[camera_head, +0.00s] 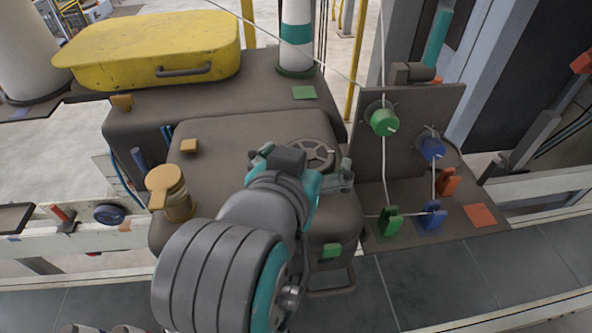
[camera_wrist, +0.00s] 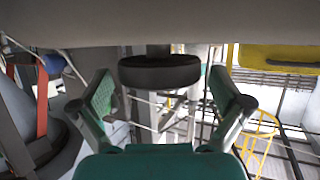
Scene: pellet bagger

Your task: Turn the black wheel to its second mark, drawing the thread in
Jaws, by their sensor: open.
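The black wheel (camera_head: 313,151) is a dark spoked handwheel on top of the brown-grey machine in the head view. A small pale spot shows at its right side; its marks cannot be read. In the wrist view the wheel (camera_wrist: 159,71) is a black disc on a short stem, seen edge-on. My gripper (camera_wrist: 160,88) is open, with one finger on each side of the wheel and gaps between. In the head view my gripper (camera_head: 303,172) hides the wheel's near part. The white thread (camera_head: 384,65) runs down past the green and blue knobs on the upright plate.
A green knob (camera_head: 383,121) and a blue knob (camera_head: 432,148) stand on the plate, above green (camera_head: 389,222) and blue (camera_head: 432,216) clips. A yellow case (camera_head: 150,50) lies behind left. A brass-coloured canister (camera_head: 172,192) stands left of my arm.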

